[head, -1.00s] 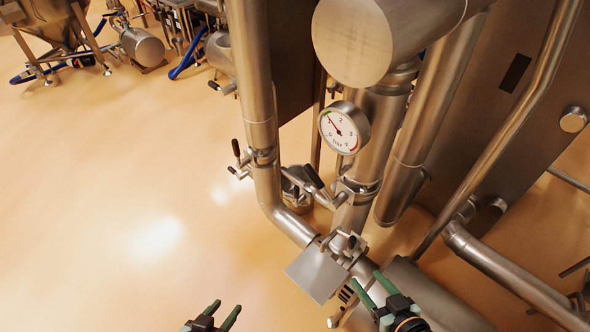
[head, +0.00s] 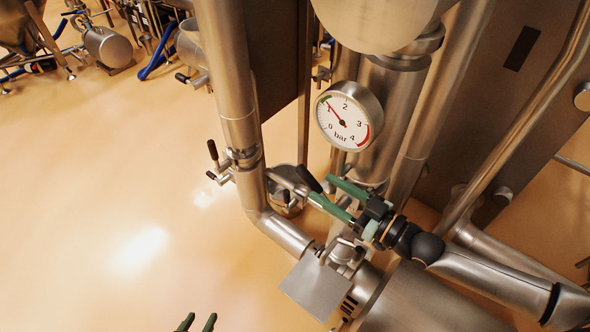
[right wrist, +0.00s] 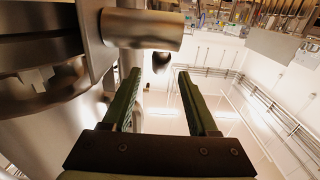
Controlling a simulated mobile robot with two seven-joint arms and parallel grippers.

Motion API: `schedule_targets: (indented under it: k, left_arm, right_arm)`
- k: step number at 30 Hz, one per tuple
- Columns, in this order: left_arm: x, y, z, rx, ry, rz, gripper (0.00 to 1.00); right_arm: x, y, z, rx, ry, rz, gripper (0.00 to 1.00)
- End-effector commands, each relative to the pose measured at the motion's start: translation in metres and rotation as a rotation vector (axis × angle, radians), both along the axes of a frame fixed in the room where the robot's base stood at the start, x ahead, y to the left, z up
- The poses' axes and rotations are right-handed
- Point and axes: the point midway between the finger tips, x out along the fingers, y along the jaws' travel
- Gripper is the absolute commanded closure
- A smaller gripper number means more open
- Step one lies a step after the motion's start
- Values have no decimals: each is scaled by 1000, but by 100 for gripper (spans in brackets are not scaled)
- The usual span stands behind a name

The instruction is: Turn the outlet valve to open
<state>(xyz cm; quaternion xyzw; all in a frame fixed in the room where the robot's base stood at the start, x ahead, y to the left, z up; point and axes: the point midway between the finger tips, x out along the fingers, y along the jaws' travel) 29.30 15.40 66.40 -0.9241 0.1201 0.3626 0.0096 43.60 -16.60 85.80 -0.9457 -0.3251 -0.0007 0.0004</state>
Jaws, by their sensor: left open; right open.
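A valve lever with a black grip (head: 309,179) sticks out up and left from the pipe below the pressure gauge. My right gripper (head: 321,188) is open, its green fingers pointing left at this lever; the grip's end is by the fingertips. In the right wrist view a dark rounded end (right wrist: 161,62) shows in the gap between the open fingers (right wrist: 157,72), near the tips, with a steel cylinder (right wrist: 145,29) above it. I cannot tell whether the fingers touch the lever. My left gripper (head: 197,322) is open and empty at the bottom edge; only its fingertips show.
The pressure gauge (head: 349,116) hangs just above my right gripper. Another black-handled valve (head: 213,151) sits on the left pipe (head: 232,90). A flat steel plate (head: 313,287) lies below my right gripper. Open floor (head: 90,200) spreads to the left.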

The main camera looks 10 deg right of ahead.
Motion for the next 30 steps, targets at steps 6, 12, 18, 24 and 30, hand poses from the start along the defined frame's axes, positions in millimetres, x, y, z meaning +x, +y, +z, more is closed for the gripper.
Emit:
schedule_targets:
  k: [6, 12, 18, 24, 30]
  left_arm:
    - [-2, 0, -3, 1, 6, -1, 50]
    - [-2, 0, -4, 0, 5, -2, 50]
    - [-1, -1, -4, 0, 4, -3, 50]
    - [4, -1, -1, -1, -7, -4, 50]
    - [6, -2, 0, -1, -9, -4, 50]
  right_arm:
    - [32, 25, 1, 2, -3, 0, 41]
    - [56, 44, 0, 0, -2, 0, 41]
    - [68, 53, 0, 0, 0, 0, 41]
    - [70, 55, 0, -1, 2, 1, 41]
    - [69, 55, 0, -1, 2, 0, 50]
